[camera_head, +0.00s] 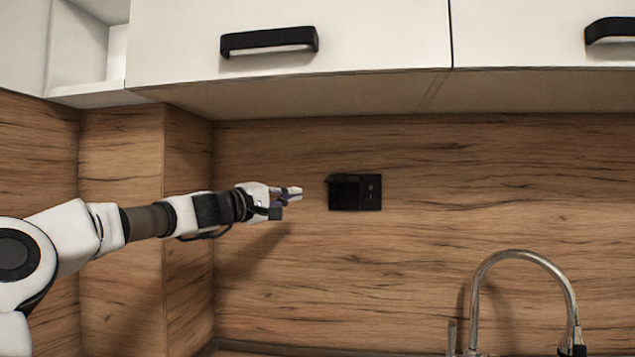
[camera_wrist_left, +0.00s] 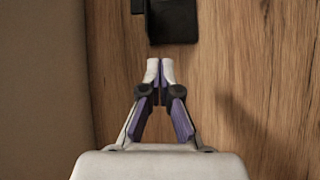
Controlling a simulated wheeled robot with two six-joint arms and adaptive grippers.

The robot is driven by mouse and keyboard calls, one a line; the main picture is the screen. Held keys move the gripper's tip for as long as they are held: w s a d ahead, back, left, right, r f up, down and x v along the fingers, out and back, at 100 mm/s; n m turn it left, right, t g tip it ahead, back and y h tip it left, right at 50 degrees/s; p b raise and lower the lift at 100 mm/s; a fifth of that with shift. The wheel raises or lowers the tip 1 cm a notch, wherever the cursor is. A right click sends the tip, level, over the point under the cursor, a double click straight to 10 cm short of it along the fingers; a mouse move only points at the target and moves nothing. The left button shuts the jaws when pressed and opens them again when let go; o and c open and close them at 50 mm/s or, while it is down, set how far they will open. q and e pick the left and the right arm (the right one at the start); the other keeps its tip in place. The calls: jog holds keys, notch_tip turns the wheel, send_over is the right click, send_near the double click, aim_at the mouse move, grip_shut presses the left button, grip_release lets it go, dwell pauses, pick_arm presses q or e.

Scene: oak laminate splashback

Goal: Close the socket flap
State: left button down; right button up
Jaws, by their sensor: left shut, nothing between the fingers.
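A black socket plate (camera_head: 371,192) is mounted on the wood splashback, in the middle of the head view. On its left half a black flap (camera_head: 343,179) appears to stand out from the plate at the top, so it looks open; the dark opening below shows little detail. My left gripper (camera_head: 300,191) is shut and empty, to the left of the socket and apart from it. In the left wrist view the closed fingertips (camera_wrist_left: 160,63) point at the black socket (camera_wrist_left: 175,22), which is cut off by the top edge. My right gripper is not in view.
White wall cabinets (camera_head: 350,35) with black handles hang above the socket. A wood-clad corner projection (camera_head: 140,160) stands behind my left arm. A curved metal tap (camera_head: 520,256) is at the lower right. The splashback around the socket is bare.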

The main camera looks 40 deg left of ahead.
pick_arm(q)
jog(key=a+f+n+g+y+p, duration=0.25)
jog(key=a+f+y, duration=0.45)
jog(key=y, duration=0.4)
jog(key=s+d+r+m+y+p, duration=0.3)
jog(key=d+r+y+p, duration=0.5)
jog(key=r+p, duration=0.15)
jog(key=d+r+m+t+p, duration=0.2)
jog(key=d+m+t+p, duration=0.1)
jog(key=d+m, duration=0.15)
notch_tip(320, 180, up, 5)
jog(key=m+t+h+p, duration=0.25)
jog(key=h+p, duration=0.25)
jog(key=p, duration=0.5)
send_over(343, 176)
jog(key=s+d, duration=0.1)
jog(key=s, duration=0.3)
jog(key=shift+m+g, duration=0.3)
jog(key=shift+m, duration=0.15)
jog(key=shift+w+a+f+p, duration=0.1)
jog(key=shift+w+f+p, duration=0.2)
jog(key=shift+f, duration=0.4)
jog(key=shift+w+a+f+p, duration=0.15)
jog(key=shift+w+f, duration=0.15)
jog(key=shift+f, duration=0.45)
jog(key=shift+w+f+p, duration=0.25)
jog(key=shift+w+f, duration=0.05)
jog(key=shift+f, duration=0.4)
